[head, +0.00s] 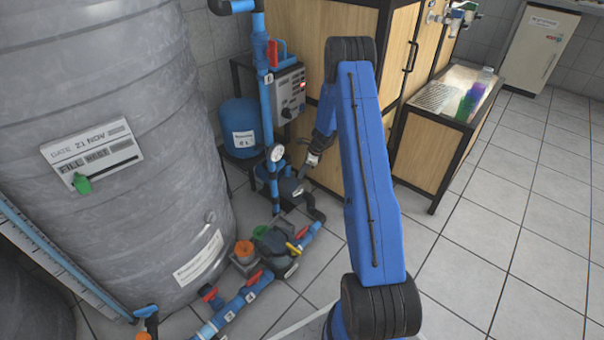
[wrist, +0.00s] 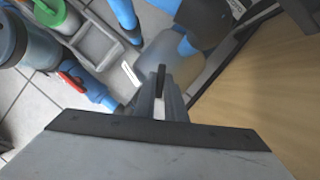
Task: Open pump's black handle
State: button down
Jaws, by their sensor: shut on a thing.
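The pump (head: 291,189) is a dark grey unit low on the floor between the big tank and the wooden cabinet, joined to blue pipes. My gripper (head: 306,173) reaches down to it from above and right, beside the cabinet. In the wrist view, my gripper's fingers (wrist: 161,92) are closed around a small dark upright piece, the black handle (wrist: 161,76). Most of the handle is hidden between the fingers, so its angle is hard to tell.
The grey tank (head: 120,190) fills the left. Blue pipes with a gauge (head: 277,153) rise left of my gripper. Red-handled valves (head: 210,294) and a second pump body (head: 277,246) stand nearer. The wooden cabinet (head: 330,40) is close on the right. Open tiled floor lies further right.

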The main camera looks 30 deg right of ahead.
jog(key=shift+n, duration=0.5)
jog(key=c, duration=1.8)
grip_release()
notch_tip(320, 180, up, 10)
